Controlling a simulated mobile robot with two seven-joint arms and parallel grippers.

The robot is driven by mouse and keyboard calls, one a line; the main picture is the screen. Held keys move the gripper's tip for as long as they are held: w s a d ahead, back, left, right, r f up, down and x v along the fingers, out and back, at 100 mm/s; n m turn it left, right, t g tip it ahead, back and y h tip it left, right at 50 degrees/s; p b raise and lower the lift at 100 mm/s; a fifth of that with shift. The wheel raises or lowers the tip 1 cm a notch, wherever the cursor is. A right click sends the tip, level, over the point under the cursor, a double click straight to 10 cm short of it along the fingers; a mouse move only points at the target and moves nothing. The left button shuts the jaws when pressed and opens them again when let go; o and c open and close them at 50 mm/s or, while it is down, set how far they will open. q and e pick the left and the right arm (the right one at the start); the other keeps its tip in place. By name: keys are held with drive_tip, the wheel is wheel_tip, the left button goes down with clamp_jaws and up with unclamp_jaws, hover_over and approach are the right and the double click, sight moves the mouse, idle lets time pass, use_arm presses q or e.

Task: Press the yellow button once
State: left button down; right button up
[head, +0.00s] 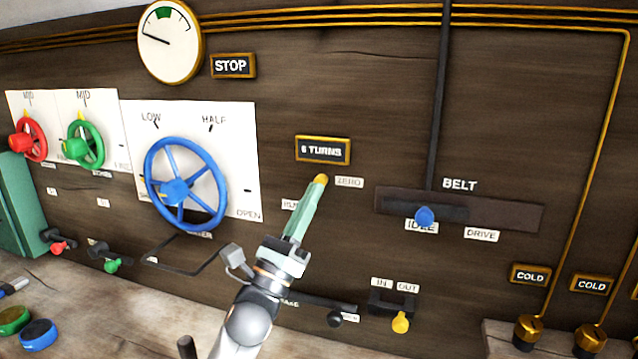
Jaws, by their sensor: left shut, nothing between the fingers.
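A small yellow button (321,179) shows on the dark wooden panel, just below the "6 TURNS" plate and left of the "ZERO" label. My left gripper (314,191) reaches up from the bottom of the view. Its pale green fingers are shut and empty, with the tips right at the button and covering its lower part. I cannot tell whether the tips touch the button or stop just short of it. My right gripper is not in view.
A blue handwheel (176,190) stands out left of my arm. A belt lever with a blue knob (425,216) is to the right. A yellow-knobbed IN/OUT slider (400,322) sits lower right. Blue and green round pieces (38,333) lie on the ledge at lower left.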

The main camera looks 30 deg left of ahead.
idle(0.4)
use_arm(q)
drive_tip(key=shift+w+a, duration=0.1)
drive_tip(key=shift+w, duration=0.35)
drive_tip(key=shift+w+a+y+b, duration=0.1)
drive_tip(key=shift+w+y+b, duration=0.25)
drive_tip(key=shift+w, duration=0.1)
idle(0.6)
drive_tip(key=shift+s, duration=0.1)
drive_tip(key=shift+s+d, duration=0.2)
drive_tip(key=shift+s, duration=0.6)
drive_tip(key=shift+s+d, duration=0.2)
drive_tip(key=shift+s, duration=0.6)
drive_tip(key=shift+s+d, duration=0.2)
drive_tip(key=shift+s, duration=0.65)
drive_tip(key=shift+s+d, duration=0.2)
drive_tip(key=shift+s, duration=0.6)
